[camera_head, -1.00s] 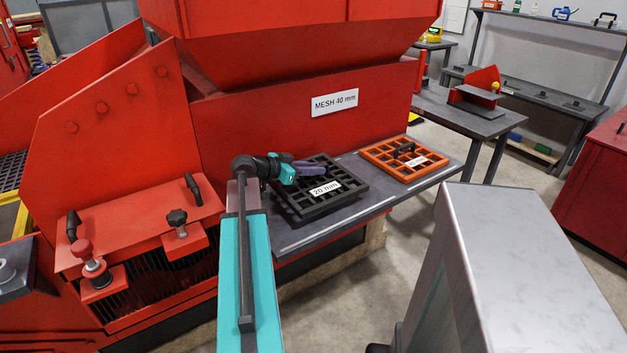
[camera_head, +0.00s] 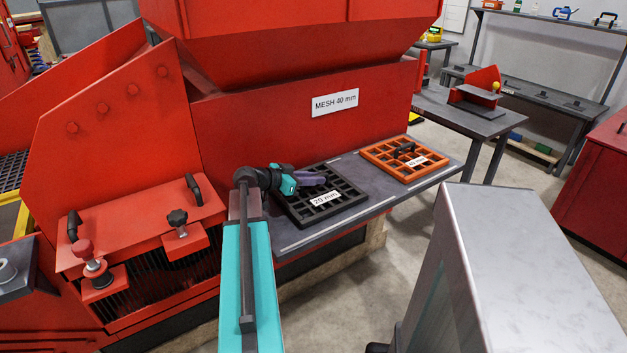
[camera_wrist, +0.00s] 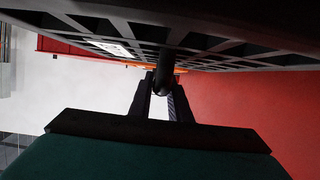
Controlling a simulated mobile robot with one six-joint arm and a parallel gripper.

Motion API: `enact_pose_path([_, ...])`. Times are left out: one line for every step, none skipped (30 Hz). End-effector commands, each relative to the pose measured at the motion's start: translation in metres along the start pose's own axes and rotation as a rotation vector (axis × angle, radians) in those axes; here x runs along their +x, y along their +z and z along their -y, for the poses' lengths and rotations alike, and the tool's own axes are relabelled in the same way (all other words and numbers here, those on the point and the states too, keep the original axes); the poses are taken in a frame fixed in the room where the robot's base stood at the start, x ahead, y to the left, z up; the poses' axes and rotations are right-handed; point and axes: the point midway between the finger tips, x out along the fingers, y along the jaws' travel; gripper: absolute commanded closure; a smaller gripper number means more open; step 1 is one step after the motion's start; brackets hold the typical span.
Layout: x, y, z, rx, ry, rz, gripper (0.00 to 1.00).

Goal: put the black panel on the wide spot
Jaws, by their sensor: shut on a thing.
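The black panel (camera_head: 341,209) is a dark mesh grid with a white "20 mm" label. It is level over the left part of the grey shelf (camera_head: 415,186); I cannot tell whether it touches the shelf. My gripper (camera_head: 314,180) is over the panel's rear left part. I cannot single out the wide spot; the shelf under the panel is hidden.
An orange panel (camera_head: 374,154) with a label lies on the shelf to the right. The red machine wall (camera_head: 250,130) with a "MESH 40 mm" sign (camera_head: 335,102) stands behind. A pale line runs along the shelf's front.

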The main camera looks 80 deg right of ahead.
Motion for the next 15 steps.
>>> enact_pose_path([-0.0004,-0.0026,0.0002,0.000,-0.001,-0.005,1.00])
enact_pose_path([-0.0004,-0.0026,0.0002,0.000,-0.001,-0.005,1.00])
enact_pose_path([-0.0004,-0.0026,0.0002,0.000,-0.001,-0.005,1.00])
enact_pose_path([-0.0004,-0.0027,0.0002,0.000,-0.001,-0.005,1.00])
enact_pose_path([-0.0004,-0.0026,0.0001,0.000,-0.001,-0.005,1.00])
enact_pose_path([-0.0002,-0.0022,0.0001,0.000,-0.001,-0.005,1.00])
enact_pose_path([0.0000,-0.0017,0.0001,0.000,-0.001,-0.005,1.00])
enact_pose_path([0.0002,-0.0013,0.0001,0.000,-0.001,-0.005,1.00])
enact_pose_path([0.0003,-0.0007,0.0001,0.000,-0.001,-0.005,1.00])
enact_pose_path([0.0005,-0.0004,0.0001,0.000,-0.001,-0.005,1.00])
enact_pose_path([0.0006,-0.0002,0.0001,0.000,0.000,-0.005,1.00])
enact_pose_path([0.0007,0.0013,-0.0001,0.000,0.000,0.000,0.76])
enact_pose_path([0.0007,0.0012,-0.0001,0.000,0.000,0.000,0.71])
enact_pose_path([0.0007,0.0012,-0.0001,0.000,0.000,0.000,0.66])
enact_pose_path([0.0007,0.0012,-0.0001,0.000,0.000,0.000,0.64])
